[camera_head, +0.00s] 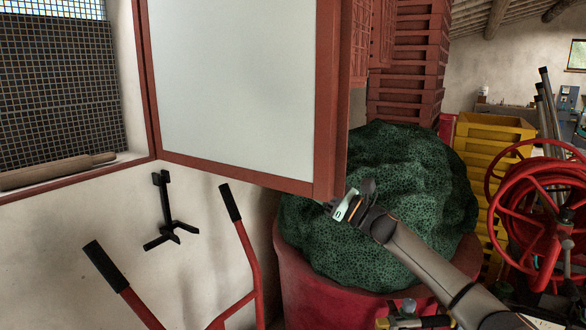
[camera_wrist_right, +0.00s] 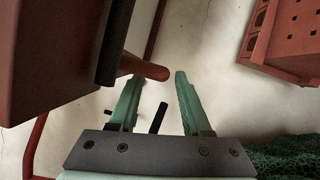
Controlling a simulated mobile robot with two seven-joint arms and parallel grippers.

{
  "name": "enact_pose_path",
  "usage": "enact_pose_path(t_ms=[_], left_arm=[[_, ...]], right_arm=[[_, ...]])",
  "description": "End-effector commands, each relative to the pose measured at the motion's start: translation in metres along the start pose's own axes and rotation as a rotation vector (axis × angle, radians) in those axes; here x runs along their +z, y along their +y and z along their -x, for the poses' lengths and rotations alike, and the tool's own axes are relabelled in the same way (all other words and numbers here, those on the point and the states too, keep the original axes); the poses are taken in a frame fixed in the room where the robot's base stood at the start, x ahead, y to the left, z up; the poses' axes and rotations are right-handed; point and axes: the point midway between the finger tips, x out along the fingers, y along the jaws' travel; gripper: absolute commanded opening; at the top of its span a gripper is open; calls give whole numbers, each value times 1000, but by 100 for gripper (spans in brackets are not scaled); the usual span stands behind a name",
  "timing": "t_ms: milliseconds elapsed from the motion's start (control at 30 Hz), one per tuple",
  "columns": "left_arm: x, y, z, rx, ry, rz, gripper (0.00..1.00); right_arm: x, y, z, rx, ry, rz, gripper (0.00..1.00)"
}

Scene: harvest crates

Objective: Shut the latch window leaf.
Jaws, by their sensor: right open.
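The window leaf (camera_head: 240,80) stands open, a pale panel in a red-brown frame, swung out from the window opening (camera_head: 60,90) at the left. In the right wrist view a red-brown leaf-like part (camera_wrist_right: 45,55) fills the upper left, with a black strip and a rounded red-brown peg (camera_wrist_right: 148,68) sticking out. My right gripper (camera_head: 345,203) is at the leaf's lower right corner, partly hidden. In the wrist view its green fingers (camera_wrist_right: 156,82) are apart and empty, with the peg close to the left fingertip; contact cannot be told. My left gripper is not in view.
A red tub (camera_head: 300,265) heaped with green netting (camera_head: 410,170) stands below and behind the leaf. Red crates (camera_head: 405,65) and yellow crates (camera_head: 490,130) are stacked behind. A red hose reel (camera_head: 545,210) is at the right. Red handles with black grips (camera_head: 105,265) rise at lower left.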

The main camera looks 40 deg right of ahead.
Motion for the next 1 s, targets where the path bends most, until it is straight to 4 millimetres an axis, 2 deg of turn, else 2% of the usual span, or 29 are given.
enact_pose_path(t_ms=[100,300,733,1000], left_arm=[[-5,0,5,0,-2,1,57],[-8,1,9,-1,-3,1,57],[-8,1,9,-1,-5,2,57],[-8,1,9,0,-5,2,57]], right_arm=[[4,-1,-14,-1,-3,0,48],[1,0,-28,0,-1,1,48],[0,0,-32,1,1,1,48],[0,0,-32,1,0,0,18]])
